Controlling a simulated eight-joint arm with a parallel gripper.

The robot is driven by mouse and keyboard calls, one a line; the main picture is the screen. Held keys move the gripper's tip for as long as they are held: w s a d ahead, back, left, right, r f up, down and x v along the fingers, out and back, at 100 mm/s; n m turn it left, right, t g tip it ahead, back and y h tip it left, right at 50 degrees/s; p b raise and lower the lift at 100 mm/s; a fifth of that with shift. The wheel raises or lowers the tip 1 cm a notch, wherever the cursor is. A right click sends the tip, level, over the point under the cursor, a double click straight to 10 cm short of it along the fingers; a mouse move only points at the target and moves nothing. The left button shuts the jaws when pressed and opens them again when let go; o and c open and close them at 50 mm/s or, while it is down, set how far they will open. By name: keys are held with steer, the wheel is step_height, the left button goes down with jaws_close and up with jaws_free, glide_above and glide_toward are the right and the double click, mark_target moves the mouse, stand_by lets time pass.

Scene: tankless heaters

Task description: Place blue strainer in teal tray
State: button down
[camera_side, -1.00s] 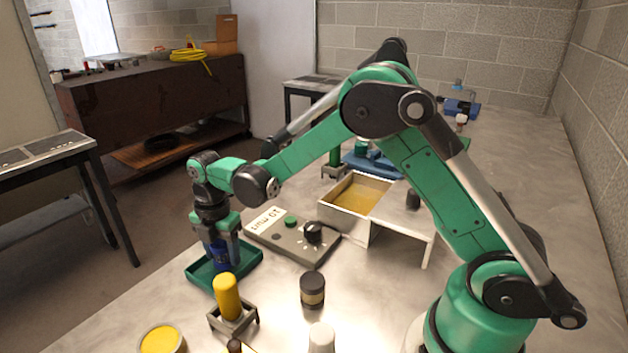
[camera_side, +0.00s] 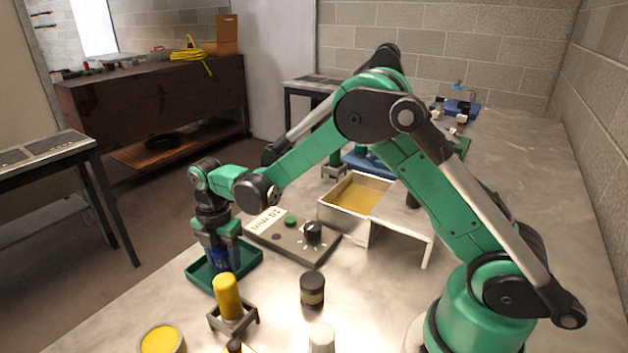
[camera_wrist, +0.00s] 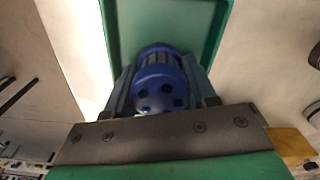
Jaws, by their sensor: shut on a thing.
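The blue strainer (camera_wrist: 160,82) is a dark blue cylinder with slots and holes, gripped between the two fingers of my gripper (camera_wrist: 163,88). In the side view the strainer (camera_side: 219,257) hangs upright below my gripper (camera_side: 218,250), inside the outline of the teal tray. The teal tray (camera_side: 250,262) is a shallow rectangular tray on the table, and its green wall (camera_wrist: 222,30) also shows in the wrist view. Whether the strainer's bottom touches the tray floor is hidden.
A yellow cylinder (camera_side: 227,296) stands in a small stand just in front of the tray. A grey control box (camera_side: 290,238) with a black knob sits to the right. A dark jar (camera_side: 312,290) and an open box with yellow inside (camera_side: 357,197) stand farther right.

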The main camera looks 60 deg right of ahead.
mark_target(221, 247)
steer(key=shift+c, duration=1)
jaws_free()
steer(key=shift+r, duration=2.8)
steer(key=s+d+r+m+t, duration=0.1)
steer(key=s+r+m+t, duration=0.2)
steer(key=s+m, duration=0.4)
steer(key=s+d+r+m+t, duration=0.2)
steer(key=s+r+m+t, duration=0.2)
steer(key=m, duration=1)
steer(key=shift+s+r, duration=0.2)
steer(key=shift+s, duration=1.2)
